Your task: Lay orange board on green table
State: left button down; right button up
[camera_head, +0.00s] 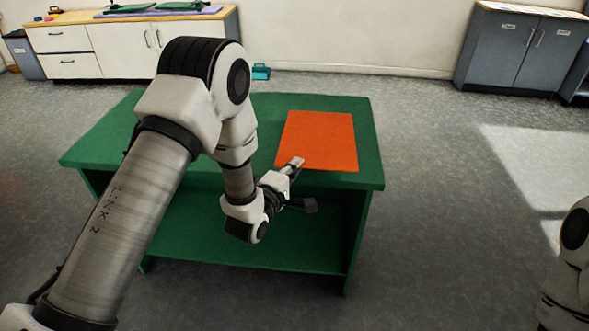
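The orange board (320,137) lies flat on the top of the green table (225,167), toward the right side, with its front edge close to the table's front edge. My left gripper (304,184) is at the table's front edge by the board's front left corner. Its fingers look spread, one light fingertip overlapping the board's corner in the picture and the other lower, in front of the table edge. I cannot tell whether a finger touches the board. My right gripper is out of view; only part of that arm shows at lower right.
The left part of the tabletop is partly covered by my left arm; the bare strip right of the board is clear. A white cabinet (90,50) stands at the back left, a grey cabinet (518,50) at the back right. A small teal item (261,72) lies by the wall.

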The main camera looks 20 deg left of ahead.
aim_at(302, 176)
pick_arm(q)
jog(key=shift+w+a+f+b, duration=0.1)
jog(key=shift+w+f+b, duration=0.35)
jog(key=shift+f, duration=0.3)
jog(key=shift+w+a+f+b, duration=0.1)
jog(key=shift+w+f+b, duration=0.2)
jog(key=shift+f+b, duration=0.35)
jog(key=shift+w+a+f+b, duration=0.1)
jog(key=shift+w+f+b, duration=0.3)
jog(key=shift+f, duration=0.4)
jog(key=shift+c, duration=2.4)
grip_release()
jog(key=shift+f+b, duration=1.15)
jog(key=shift+f, duration=0.4)
